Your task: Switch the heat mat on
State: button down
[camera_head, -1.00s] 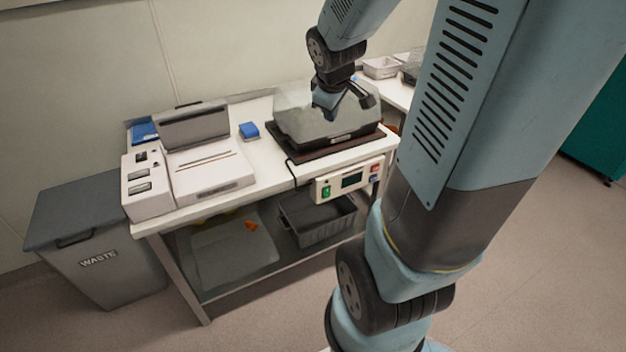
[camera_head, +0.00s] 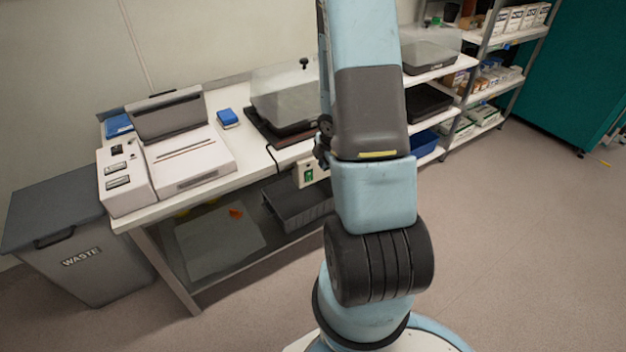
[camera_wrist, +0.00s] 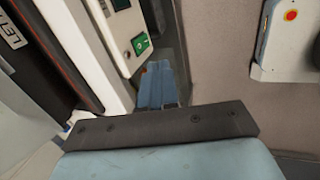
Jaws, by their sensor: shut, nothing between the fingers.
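The dark heat mat (camera_head: 265,136) lies on the bench under a clear-domed tray (camera_head: 280,98). Its pale control box (camera_head: 299,178) is on the bench's front edge, with a green switch (camera_head: 309,174); my arm hides the box's right part. In the wrist view the control box (camera_wrist: 122,32) shows part of a dark display (camera_wrist: 120,3), the green switch (camera_wrist: 140,43) and a small red part (camera_wrist: 126,55). My gripper (camera_wrist: 160,68) is shut and empty, just below the switch in that view; I cannot tell whether it touches the box. The head view hides the gripper behind my arm.
A white sealer-like machine (camera_head: 190,160) and a blue block (camera_head: 228,117) stand left on the bench. A grey waste bin (camera_head: 85,250) is at its left end. A dark crate (camera_head: 300,208) sits on the lower shelf. Open floor (camera_head: 520,240) lies to the right.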

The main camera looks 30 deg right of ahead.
aim_at(312, 179)
jog(key=f, duration=0.1)
jog(key=f+n, duration=0.1)
jog(key=f, duration=0.1)
jog(key=shift+s+y, duration=0.3)
jog(key=shift+s, duration=0.1)
jog(key=shift+w+a+f, duration=0.1)
jog(key=shift+w+f, duration=1.1)
jog(key=shift+f, duration=0.45)
jog(key=shift+w+a+f, duration=0.1)
jog(key=shift+w+f, duration=1.15)
jog(key=shift+f, duration=0.35)
jog(key=shift+w+f, duration=1.2)
jog(key=shift+f, duration=0.45)
jog(key=shift+w, duration=0.1)
